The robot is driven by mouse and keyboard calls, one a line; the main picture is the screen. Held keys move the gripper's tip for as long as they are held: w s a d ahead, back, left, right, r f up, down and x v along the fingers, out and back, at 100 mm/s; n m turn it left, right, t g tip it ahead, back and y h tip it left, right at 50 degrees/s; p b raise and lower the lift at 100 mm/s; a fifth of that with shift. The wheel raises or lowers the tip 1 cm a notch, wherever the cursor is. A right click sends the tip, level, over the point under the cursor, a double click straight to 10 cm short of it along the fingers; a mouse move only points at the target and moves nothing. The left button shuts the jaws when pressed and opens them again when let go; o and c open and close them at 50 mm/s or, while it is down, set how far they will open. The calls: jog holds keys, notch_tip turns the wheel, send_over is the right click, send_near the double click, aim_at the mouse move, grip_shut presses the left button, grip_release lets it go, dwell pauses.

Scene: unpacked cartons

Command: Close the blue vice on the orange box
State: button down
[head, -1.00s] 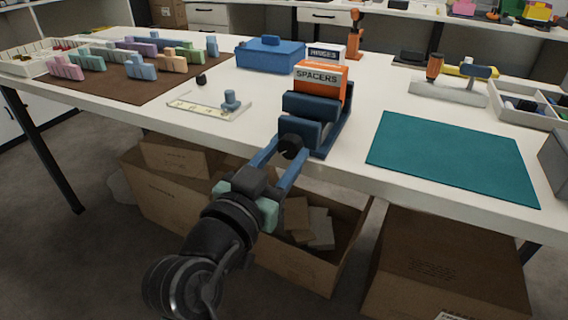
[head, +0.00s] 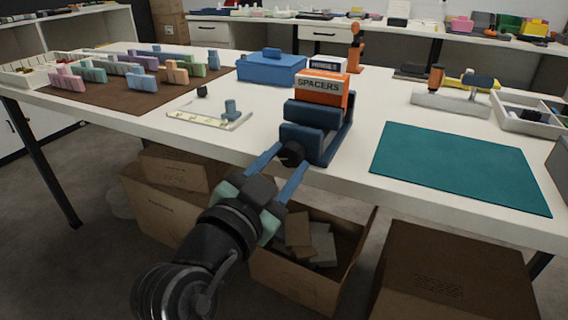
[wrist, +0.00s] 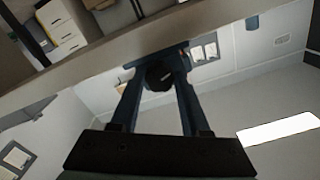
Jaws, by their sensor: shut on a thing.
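The blue vice (head: 322,158) stands at the front edge of the white table, with its black knob (head: 291,153) facing me. The orange box (head: 322,88), labelled SPACERS, stands upright behind the blue front jaw (head: 312,113). The jaw hides the box's lower part, so I cannot tell whether they touch. My gripper (head: 289,158) reaches up from below the table edge and is shut on the knob, one blue finger on each side. In the wrist view the knob (wrist: 160,76) sits between the fingertips, with part of the blue vice behind it.
A box labelled HINGES (head: 327,65) stands just behind the orange box. A teal mat (head: 460,165) lies to the right, and a shallow tray (head: 208,115) to the left. Open cartons (head: 300,285) stand on the floor under the table edge, near my arm.

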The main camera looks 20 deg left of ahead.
jog(key=shift+f, duration=0.1)
jog(key=shift+c, duration=1.9)
grip_release()
jog(key=s+p, duration=0.2)
jog(key=s, duration=1.1)
jog(key=shift+a, duration=0.2)
